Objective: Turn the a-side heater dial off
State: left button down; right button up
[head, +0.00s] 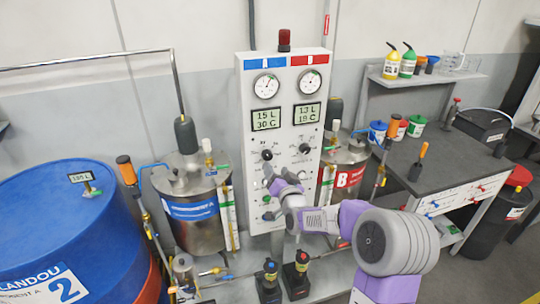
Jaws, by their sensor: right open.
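The white control panel (284,120) stands upright in the middle of the head view, with a blue label on its left half and a red one on its right. The a-side black dial (267,155) is on the left half, below a display reading 15 L and 30 C. A matching black dial (305,149) is on the b-side, below a display reading about 19 C. My right gripper (270,176) is open in front of the panel, just below the a-side dial. It looks apart from the dial, but the gap is hard to judge. My left gripper is out of view.
A steel tank (190,225) with a blue label stands left of the panel, and a tank with a red B label (348,179) stands right. A large blue drum (60,215) fills the left. A dark-topped workbench (445,165) with small tubs is at right.

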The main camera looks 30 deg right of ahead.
aim_at(269, 157)
jog(key=x, duration=0.7)
jog(key=shift+w+f+p, duration=0.1)
jog(key=shift+w+p, duration=0.05)
jog(key=shift+p, duration=0.2)
jog(key=shift+a, duration=0.1)
